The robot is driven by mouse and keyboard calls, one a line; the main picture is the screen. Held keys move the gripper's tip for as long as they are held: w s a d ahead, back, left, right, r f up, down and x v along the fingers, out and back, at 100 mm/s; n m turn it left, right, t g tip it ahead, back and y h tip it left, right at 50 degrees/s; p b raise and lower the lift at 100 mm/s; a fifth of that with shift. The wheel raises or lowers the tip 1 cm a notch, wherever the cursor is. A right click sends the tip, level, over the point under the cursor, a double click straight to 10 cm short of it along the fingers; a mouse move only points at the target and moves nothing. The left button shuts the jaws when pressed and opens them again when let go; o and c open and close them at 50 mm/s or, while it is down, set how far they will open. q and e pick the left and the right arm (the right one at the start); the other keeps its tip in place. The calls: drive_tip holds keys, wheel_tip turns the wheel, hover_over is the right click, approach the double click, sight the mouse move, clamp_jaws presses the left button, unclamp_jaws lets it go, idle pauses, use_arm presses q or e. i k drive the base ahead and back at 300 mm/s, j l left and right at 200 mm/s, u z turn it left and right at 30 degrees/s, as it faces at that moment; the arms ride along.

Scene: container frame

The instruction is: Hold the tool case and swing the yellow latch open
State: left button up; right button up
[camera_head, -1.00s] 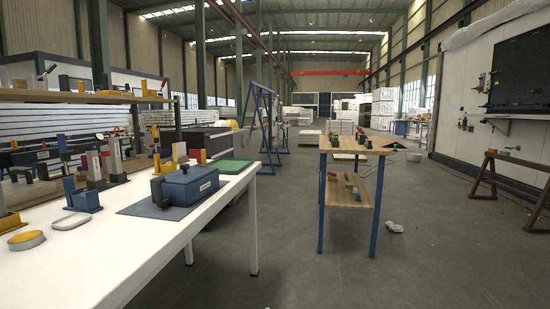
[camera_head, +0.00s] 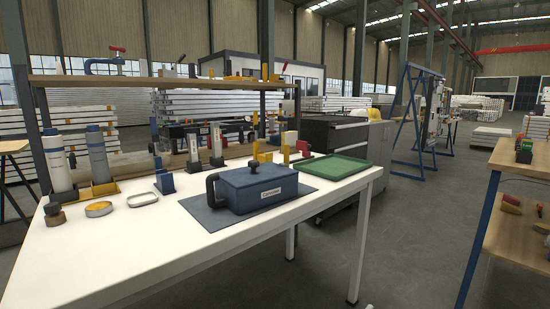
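A blue tool case (camera_head: 250,188) with a label on its front lies shut on a dark blue-grey mat (camera_head: 296,190) on the white table (camera_head: 150,252). A dark handle (camera_head: 212,190) stands at its left end, and a dark knob shows on top. I cannot make out a yellow latch on the case from this side. Neither of my grippers is in view.
A green tray (camera_head: 330,167) lies right of the case. Bottles (camera_head: 97,155), a yellow round dish (camera_head: 99,209) and a small pale tray (camera_head: 143,199) stand to the left. A shelf (camera_head: 160,82) runs behind. A wooden-topped bench (camera_head: 520,160) is at right, with floor between.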

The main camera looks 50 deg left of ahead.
sight(286, 163)
drive_tip(key=i+l+u, duration=0.1)
drive_tip(key=i+u, duration=0.15)
drive_tip(key=u, duration=0.2)
drive_tip(key=i+l+u, duration=0.2)
drive_tip(key=u, duration=0.3)
drive_tip(key=i+l+u, duration=0.15)
drive_tip(key=l+u, duration=0.15)
drive_tip(key=u, duration=0.15)
drive_tip(key=i+l+u, duration=0.15)
drive_tip(key=l+u, duration=0.2)
drive_tip(key=u, duration=0.15)
drive_tip(key=l+u, duration=0.45)
drive_tip(key=i+j, duration=0.05)
drive_tip(key=j, duration=0.05)
